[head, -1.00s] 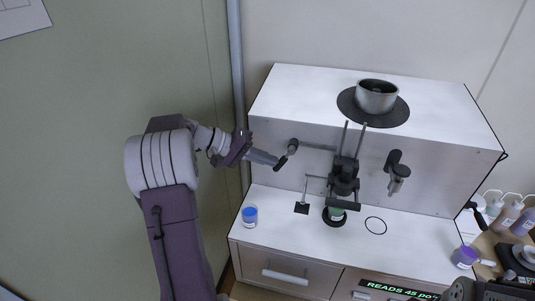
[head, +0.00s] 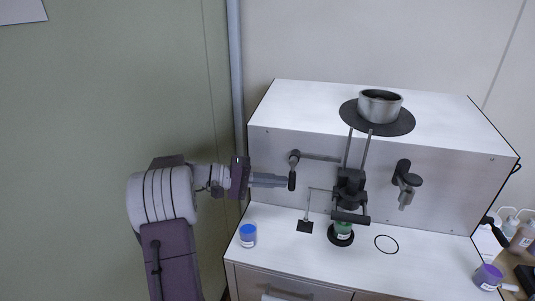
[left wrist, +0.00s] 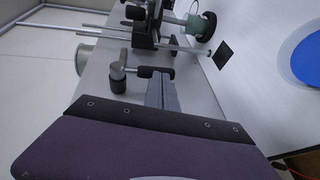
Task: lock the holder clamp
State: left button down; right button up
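The clamp lever (head: 293,172) is a dark handle on a pivot at the analyser's front left, joined to a horizontal grey rod. Its handle hangs almost straight down in the head view. It also shows in the left wrist view (left wrist: 150,72), crossing just beyond my fingertips. My left gripper (head: 283,181) has its fingers together, tips at the handle's left side. I see nothing between the fingers; whether they touch the handle is hard to tell. The black holder (head: 350,187) stands over a green-banded container (head: 343,229). My right gripper is not in view.
The white analyser (head: 440,210) has a metal bowl (head: 380,106) on top and a black tap-like fitting (head: 405,180) at right.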

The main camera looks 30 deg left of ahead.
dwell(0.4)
pick_arm(q)
jog(key=v, duration=0.9)
jog(key=shift+b, duration=0.4)
jog(key=shift+s, duration=0.1)
